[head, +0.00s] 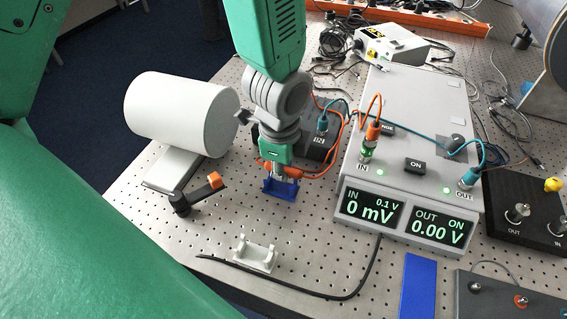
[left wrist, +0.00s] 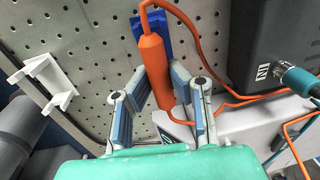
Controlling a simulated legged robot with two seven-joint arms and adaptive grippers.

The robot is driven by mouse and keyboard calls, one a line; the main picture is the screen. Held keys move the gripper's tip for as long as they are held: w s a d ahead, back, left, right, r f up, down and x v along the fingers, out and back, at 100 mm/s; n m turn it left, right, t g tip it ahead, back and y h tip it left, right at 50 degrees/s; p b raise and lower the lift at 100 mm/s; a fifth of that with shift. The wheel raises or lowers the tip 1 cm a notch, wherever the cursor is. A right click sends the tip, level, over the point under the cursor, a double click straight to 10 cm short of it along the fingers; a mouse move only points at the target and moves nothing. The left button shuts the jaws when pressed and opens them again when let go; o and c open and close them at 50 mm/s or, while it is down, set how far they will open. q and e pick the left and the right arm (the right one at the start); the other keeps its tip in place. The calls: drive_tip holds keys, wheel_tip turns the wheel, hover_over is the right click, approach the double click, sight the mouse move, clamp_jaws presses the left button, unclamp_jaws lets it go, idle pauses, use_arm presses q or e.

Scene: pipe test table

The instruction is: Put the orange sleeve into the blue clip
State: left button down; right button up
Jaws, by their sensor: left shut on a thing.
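The orange sleeve (left wrist: 153,66) is a slim cylinder with an orange cable looping from its end. My left gripper (head: 279,166) is shut on it; in the left wrist view, the sleeve lies between the fingertips (left wrist: 161,83). The blue clip (head: 280,190) stands on the perforated table just below the left gripper in the head view. In the left wrist view, the blue clip (left wrist: 136,28) shows behind the sleeve's upper end. The gripper hides much of the sleeve in the head view, and I cannot tell whether the sleeve touches the clip. My right gripper is not in view.
A white clip (head: 254,255) and a black cable (head: 320,295) lie in front. A white cylinder (head: 182,112) and a black bracket with orange end (head: 193,197) stand left. A grey meter box (head: 410,150) and dark box (head: 318,140) stand close right and behind.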

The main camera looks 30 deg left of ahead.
use_arm(q)
drive_tip(key=shift+a, duration=0.2)
drive_tip(key=shift+a, duration=0.1)
idle(0.4)
drive_tip(key=shift+f+b, duration=0.6)
drive_tip(key=shift+f, duration=1.15)
drive_tip(key=shift+p, duration=0.55)
idle(1.0)
drive_tip(key=shift+f, duration=0.3)
drive_tip(key=c, duration=1.5)
unclamp_jaws()
drive_tip(key=shift+o, duration=0.2)
